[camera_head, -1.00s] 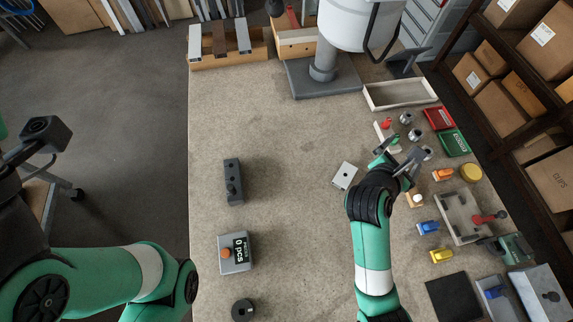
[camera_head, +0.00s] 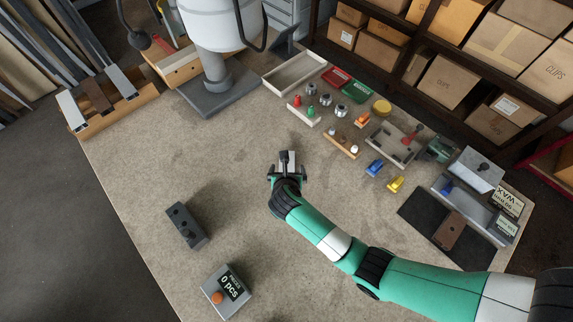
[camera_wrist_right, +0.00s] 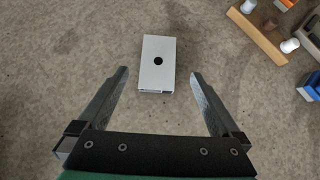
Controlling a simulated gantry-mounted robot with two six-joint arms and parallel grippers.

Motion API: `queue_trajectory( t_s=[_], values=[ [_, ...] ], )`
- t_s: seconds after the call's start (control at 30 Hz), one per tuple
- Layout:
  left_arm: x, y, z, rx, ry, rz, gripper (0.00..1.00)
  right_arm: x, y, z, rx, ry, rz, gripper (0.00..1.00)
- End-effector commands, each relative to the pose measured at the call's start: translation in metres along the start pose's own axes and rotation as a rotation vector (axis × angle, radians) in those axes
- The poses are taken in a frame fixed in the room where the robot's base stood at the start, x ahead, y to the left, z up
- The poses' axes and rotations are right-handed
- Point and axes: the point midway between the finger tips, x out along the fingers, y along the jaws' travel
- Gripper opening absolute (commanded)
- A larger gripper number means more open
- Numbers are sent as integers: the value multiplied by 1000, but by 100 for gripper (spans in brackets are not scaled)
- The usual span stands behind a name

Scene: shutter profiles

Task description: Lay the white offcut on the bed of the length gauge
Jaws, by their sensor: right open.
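The white offcut (camera_head: 287,157), a short pale block with a dark round hole, lies on the bench. In the right wrist view the offcut (camera_wrist_right: 158,65) sits ahead of the fingertips, roughly centred between them. My right gripper (camera_head: 287,170) is open and empty, its fingers (camera_wrist_right: 158,75) spread on either side of the offcut's near end with gaps. It is over the bench middle. I cannot tell for sure which fixture is the length gauge; a long grey fixture (camera_head: 470,215) stands at the right end of the bench. My left gripper is not in view.
A grey fixture with a red lever (camera_head: 395,145), coloured clips (camera_head: 375,168) and a peg rack (camera_head: 342,145) are right of the gripper. A brown piece (camera_head: 450,230) lies on a dark mat (camera_head: 425,222). A counter box (camera_head: 226,290) and dark block (camera_head: 186,226) stand front left.

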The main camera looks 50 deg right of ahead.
Motion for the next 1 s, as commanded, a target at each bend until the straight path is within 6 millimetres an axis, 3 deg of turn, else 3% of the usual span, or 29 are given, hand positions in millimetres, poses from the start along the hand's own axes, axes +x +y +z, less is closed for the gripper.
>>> queue_trajectory(
  t_s=[0.13,0.4,0.67,1.0],
  values=[
    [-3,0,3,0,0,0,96,7,1,0,1,0,0,100],
    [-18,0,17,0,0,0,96,50,3,1,1,0,0,100],
    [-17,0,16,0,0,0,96,51,3,2,0,-1,1,100],
    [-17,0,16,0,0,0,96,51,3,2,0,-1,1,39]
  ],
)
